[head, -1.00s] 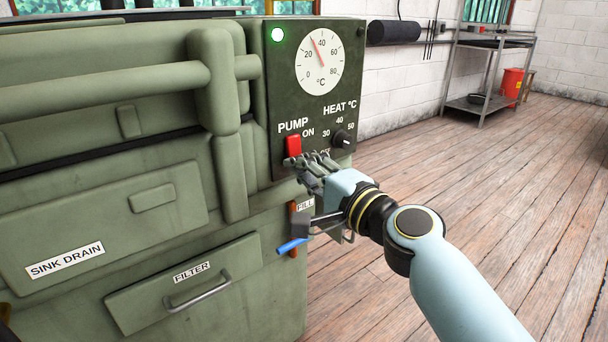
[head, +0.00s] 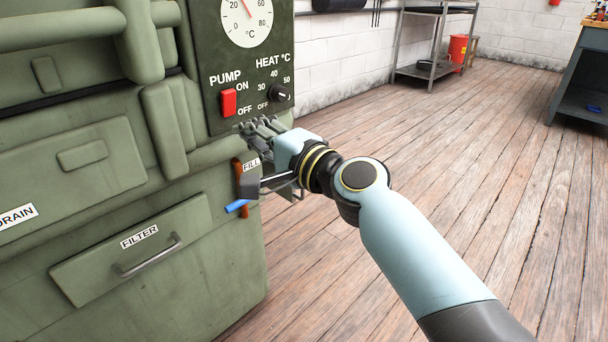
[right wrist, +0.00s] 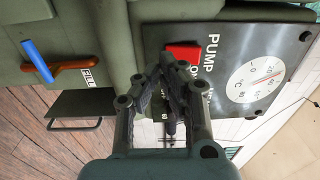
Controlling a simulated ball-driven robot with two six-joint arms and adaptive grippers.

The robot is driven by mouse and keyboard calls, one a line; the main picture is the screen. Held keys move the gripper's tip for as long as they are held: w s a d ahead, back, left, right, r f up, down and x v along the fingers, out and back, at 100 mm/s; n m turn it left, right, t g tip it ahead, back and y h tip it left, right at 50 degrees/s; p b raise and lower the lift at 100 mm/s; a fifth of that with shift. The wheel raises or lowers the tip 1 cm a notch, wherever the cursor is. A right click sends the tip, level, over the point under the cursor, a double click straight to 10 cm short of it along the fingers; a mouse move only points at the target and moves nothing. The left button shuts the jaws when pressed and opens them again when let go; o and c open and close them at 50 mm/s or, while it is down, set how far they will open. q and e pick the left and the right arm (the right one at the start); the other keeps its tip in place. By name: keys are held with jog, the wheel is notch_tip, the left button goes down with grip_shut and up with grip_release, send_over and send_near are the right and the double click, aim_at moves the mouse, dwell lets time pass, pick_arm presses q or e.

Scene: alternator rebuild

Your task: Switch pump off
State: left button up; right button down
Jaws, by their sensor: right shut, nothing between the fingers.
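The red PUMP switch (head: 228,103) sits on the dark control panel (head: 213,58), between the ON and OFF labels. I cannot tell which way it is tipped. My right gripper (head: 243,127) is shut and empty, its fingertips just below and right of the switch, near the panel's lower edge. My left gripper is not in view.
The HEAT knob (head: 278,93) is right of the switch. Below are the FILL lever (head: 238,206) with its blue end and the FILTER drawer handle (head: 147,257). The wooden floor (head: 440,160) on the right is open, with a metal shelf (head: 425,70) behind.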

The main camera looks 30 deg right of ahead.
pick_arm(q)
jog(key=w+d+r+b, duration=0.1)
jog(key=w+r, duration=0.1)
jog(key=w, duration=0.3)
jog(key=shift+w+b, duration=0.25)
jog(key=shift+b, duration=0.15)
pick_arm(e)
jog(key=f+v, duration=0.2)
jog(key=v, duration=0.7)
jog(key=shift+s, duration=0.3)
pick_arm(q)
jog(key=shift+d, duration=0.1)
pick_arm(e)
jog(key=shift+d+f, duration=0.1)
jog(key=shift+f, duration=0.05)
